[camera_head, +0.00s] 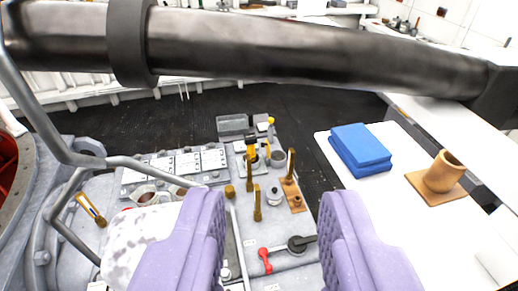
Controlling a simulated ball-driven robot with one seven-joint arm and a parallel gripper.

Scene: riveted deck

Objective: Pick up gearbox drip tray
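My gripper (272,196) is open, with its two lilac fingers wide apart at the bottom of the view. Nothing is held between them. Beyond them is a grey machine console with levers. A small grey box-like tray (233,126) sits at its far end, apart from my fingers. It may be the gearbox drip tray, but I cannot tell for sure. My left finger hides part of the console.
A thick dark pipe (300,50) crosses the top. A bent grey rail (50,130) is at left. Brass levers (257,202) and a red-handled valve (265,260) stand between my fingers. A white table (400,215) at right holds a blue folded stack (360,148) and a tan cup (444,172). Dark floor lies beyond.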

